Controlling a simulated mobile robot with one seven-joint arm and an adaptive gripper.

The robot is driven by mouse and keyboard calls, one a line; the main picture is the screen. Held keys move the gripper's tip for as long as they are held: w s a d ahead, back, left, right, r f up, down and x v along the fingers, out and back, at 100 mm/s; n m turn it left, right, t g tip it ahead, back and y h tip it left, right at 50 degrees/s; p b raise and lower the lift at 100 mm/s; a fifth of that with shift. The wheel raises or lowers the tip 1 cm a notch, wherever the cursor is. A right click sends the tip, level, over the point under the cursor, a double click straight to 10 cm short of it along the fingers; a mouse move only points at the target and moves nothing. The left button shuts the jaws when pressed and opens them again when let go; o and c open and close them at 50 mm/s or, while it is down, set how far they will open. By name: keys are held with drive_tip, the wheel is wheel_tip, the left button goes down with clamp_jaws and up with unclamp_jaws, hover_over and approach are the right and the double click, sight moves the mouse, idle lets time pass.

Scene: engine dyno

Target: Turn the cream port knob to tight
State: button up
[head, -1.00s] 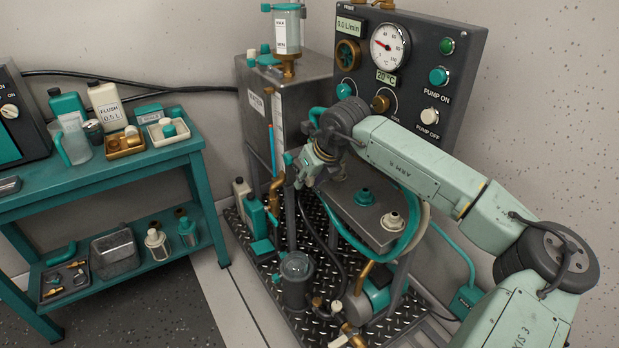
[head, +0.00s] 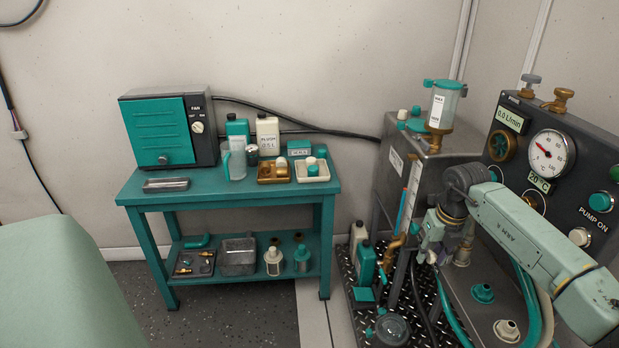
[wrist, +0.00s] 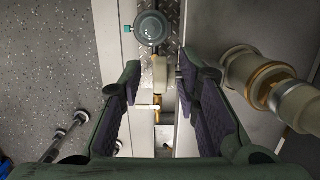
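My gripper (wrist: 160,100) is open in the wrist view, its two dark-padded fingers apart with nothing held. Far below, between the fingers, is a small cream fitting (wrist: 160,70) with a brass piece under it. Larger cream and brass cylindrical fittings (wrist: 243,78) lie close to the right finger. I cannot tell which cream part is the port knob, or its setting. In the head view my gripper (head: 436,246) hangs beside the grey tank, partly hidden by my arm.
The dark control panel (head: 566,150) with gauge and buttons rises behind my arm. The grey tank (head: 385,155) stands left of my gripper. A teal bench (head: 134,195) with bottles is farther left. A round jar (wrist: 152,28) sits beyond the fingers.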

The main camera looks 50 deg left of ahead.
sight(432, 252)
drive_tip(key=shift+a+r+g+h+p, duration=0.2)
drive_tip(key=shift+r+g+h+p, duration=0.15)
drive_tip(key=shift+g+h+p, duration=0.5)
wheel_tip(432, 252, up, 10)
drive_tip(key=f+b, duration=0.1)
drive_tip(key=s+a+r+n+g+y, duration=0.2)
drive_tip(key=s+a+y, duration=0.1)
drive_tip(key=s+a, duration=0.6)
drive_tip(key=s+a+r+n+g+y, duration=0.2)
drive_tip(key=s+a+r+n+y, duration=0.1)
drive_tip(key=s+a, duration=0.7)
drive_tip(key=shift+s+a+r+y, duration=0.15)
drive_tip(key=shift+a+r+y, duration=0.15)
drive_tip(key=shift+a, duration=1.55)
drive_tip(key=shift+o, duration=0.2)
drive_tip(key=shift+g, duration=0.25)
